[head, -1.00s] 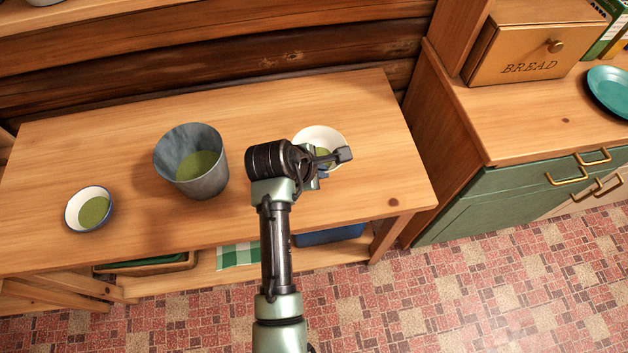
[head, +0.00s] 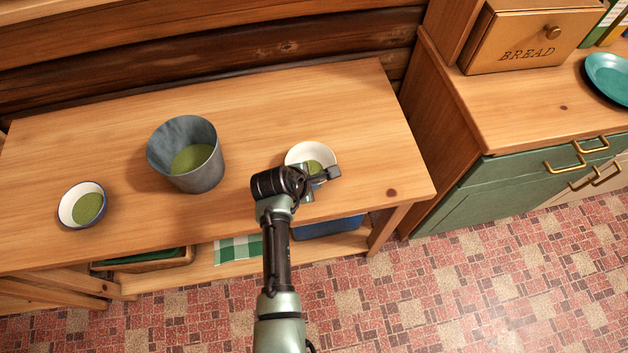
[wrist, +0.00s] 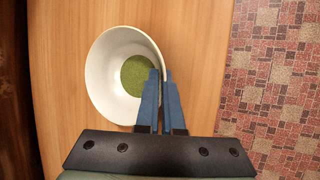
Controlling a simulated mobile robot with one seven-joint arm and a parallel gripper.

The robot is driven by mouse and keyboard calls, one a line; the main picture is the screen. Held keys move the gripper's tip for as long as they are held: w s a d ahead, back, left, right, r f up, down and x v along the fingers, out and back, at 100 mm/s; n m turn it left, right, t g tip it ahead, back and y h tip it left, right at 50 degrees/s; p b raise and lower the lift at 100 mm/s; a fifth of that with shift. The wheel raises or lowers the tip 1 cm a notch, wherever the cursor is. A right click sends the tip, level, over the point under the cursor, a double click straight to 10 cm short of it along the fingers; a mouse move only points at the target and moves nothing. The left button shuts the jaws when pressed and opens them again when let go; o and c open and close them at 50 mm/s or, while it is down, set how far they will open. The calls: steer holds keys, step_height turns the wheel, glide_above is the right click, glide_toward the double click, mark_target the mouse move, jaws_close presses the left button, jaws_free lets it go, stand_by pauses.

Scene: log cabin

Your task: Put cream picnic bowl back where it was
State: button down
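The cream picnic bowl (head: 298,153) is at the right part of the wooden table, partly hidden behind my gripper in the head view. It is upright, with green contents at its bottom. In the wrist view the bowl (wrist: 103,85) fills the middle left. My gripper (wrist: 161,75) has its blue fingers close together on the bowl's right wall, one inside and one outside, with the rim between them. In the head view my gripper (head: 318,178) is at the bowl's near right side. I cannot tell whether the bowl touches the table.
A grey bucket (head: 208,170) with green contents stands on the table (head: 245,110) left of the bowl. A blue-rimmed white bowl (head: 68,208) is at the far left. A counter with a bread box (head: 515,45) and teal plate (head: 608,75) is at right. The table's right end is clear.

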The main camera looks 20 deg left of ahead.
steer(key=c, duration=1.5)
jaws_free()
steer(key=shift+f, duration=0.1)
steer(key=o, duration=0.4)
steer(key=shift+o, duration=0.2)
